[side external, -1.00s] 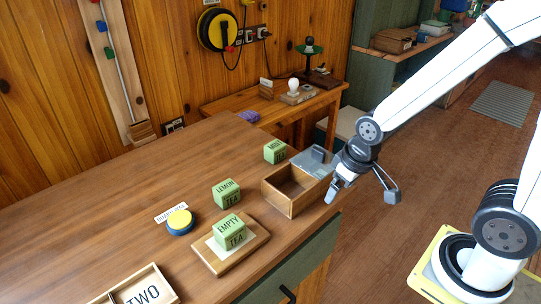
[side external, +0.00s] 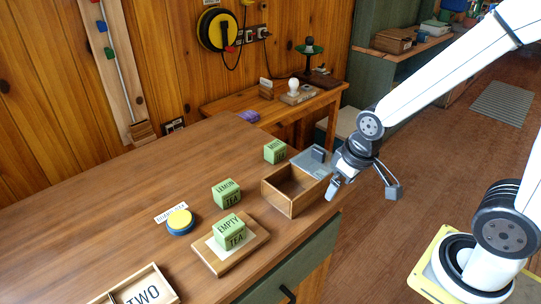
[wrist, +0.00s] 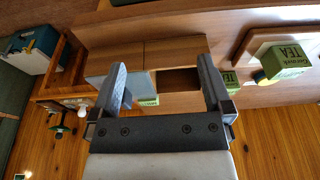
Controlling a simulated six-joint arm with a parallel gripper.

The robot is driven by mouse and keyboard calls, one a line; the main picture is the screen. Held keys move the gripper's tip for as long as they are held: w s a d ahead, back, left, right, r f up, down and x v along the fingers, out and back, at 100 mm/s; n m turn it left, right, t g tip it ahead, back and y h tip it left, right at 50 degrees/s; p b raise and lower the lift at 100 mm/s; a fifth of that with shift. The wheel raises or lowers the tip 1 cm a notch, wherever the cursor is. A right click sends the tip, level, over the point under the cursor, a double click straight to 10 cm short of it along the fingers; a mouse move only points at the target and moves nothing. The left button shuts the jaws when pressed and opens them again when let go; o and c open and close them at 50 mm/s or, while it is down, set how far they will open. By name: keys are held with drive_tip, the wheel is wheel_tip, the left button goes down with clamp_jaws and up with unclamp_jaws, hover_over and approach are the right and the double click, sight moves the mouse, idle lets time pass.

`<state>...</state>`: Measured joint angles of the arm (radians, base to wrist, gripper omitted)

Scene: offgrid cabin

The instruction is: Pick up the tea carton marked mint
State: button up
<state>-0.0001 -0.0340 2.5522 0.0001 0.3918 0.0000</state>
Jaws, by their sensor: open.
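Three green tea cartons stand on the wooden bench in the side view. One carton (side external: 275,151) stands at the back beyond the open wooden box; its small label is not readable. A second carton, marked LEMON TEA (side external: 226,194), stands in the middle. None of the labels I can read says mint. My gripper (side external: 362,190) is open and empty, in the air to the right of the box, off the bench edge. In the wrist view its two fingers (wrist: 160,75) are apart with nothing held between them.
The open wooden box (side external: 291,205) with a grey plate (side external: 313,161) behind it lies between my gripper and the cartons. A yellow and blue button (side external: 180,221) sits left of them. A tray marked TWO (side external: 125,297) is at the front. The bench's left side is clear.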

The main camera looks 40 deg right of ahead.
drive_tip(key=shift+w+v, duration=0.45)
drive_tip(key=shift+v, duration=1.65)
drive_tip(key=w+d+m+y, duration=0.1)
drive_tip(key=w+m+y, duration=0.1)
drive_tip(key=w+m, duration=0.2)
drive_tip(key=w+d+m+g+y, duration=0.1)
drive_tip(key=w+d+m+y, duration=0.1)
drive_tip(key=w+m, duration=0.2)
drive_tip(key=w+d+m+y, duration=0.2)
drive_tip(key=w+m+y, duration=0.1)
drive_tip(key=w, duration=0.6)
drive_tip(key=shift+w+d+r+m+g, duration=0.15)
drive_tip(key=shift+m+g, duration=0.25)
drive_tip(key=shift+m, duration=0.4)
drive_tip(key=w+d+m+t+y, duration=0.3)
drive_tip(key=w+d+m+y, duration=0.2)
drive_tip(key=w+d, duration=0.3)
approach(280, 144)
drive_tip(key=a, duration=0.2)
drive_tip(key=w+a, duration=0.1)
drive_tip(key=shift+w+f, duration=0.1)
drive_tip(key=shift+f, duration=0.8)
drive_tip(key=shift+x, duration=1.4)
